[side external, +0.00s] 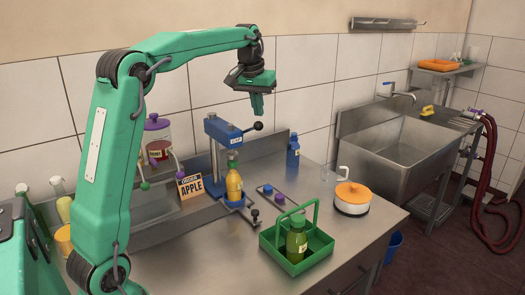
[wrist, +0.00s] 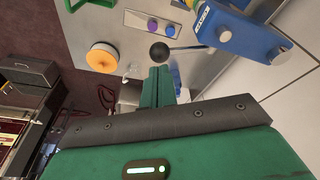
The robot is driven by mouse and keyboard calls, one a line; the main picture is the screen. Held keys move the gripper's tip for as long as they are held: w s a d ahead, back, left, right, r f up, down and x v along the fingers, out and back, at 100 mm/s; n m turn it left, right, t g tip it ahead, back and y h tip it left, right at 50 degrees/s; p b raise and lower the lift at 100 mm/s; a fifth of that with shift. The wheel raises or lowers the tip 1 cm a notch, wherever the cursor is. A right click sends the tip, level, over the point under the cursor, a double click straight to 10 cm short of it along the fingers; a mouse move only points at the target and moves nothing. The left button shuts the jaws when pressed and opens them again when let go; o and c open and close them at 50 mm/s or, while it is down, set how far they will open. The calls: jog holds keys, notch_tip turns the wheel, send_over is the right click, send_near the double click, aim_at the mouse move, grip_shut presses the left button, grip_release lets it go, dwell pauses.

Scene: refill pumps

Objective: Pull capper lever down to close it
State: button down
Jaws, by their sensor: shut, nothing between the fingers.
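The blue capper (side external: 222,145) stands at the back of the steel counter. Its lever, a thin rod with a black ball knob (side external: 258,126), sticks out to the right, roughly level and slightly raised. The knob also shows in the wrist view (wrist: 159,50), just beyond my fingertips, with the capper body (wrist: 220,30) to its right. An orange-yellow bottle (side external: 234,185) stands upright under the capper head. My gripper (side external: 257,105) points down above the knob, fingers shut and empty. In the wrist view the fingertips (wrist: 158,75) look close to the knob; I cannot tell whether they touch.
A white pot with an orange lid (side external: 352,193) is on the right.

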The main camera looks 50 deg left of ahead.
aim_at(261, 127)
jog(key=shift+f, duration=0.4)
jog(key=shift+f, duration=0.35)
jog(key=shift+f, duration=0.15)
jog(key=shift+d+f, duration=0.4)
jog(key=shift+f, duration=0.5)
jog(key=shift+d+f, duration=0.25)
jog(key=shift+f, duration=0.55)
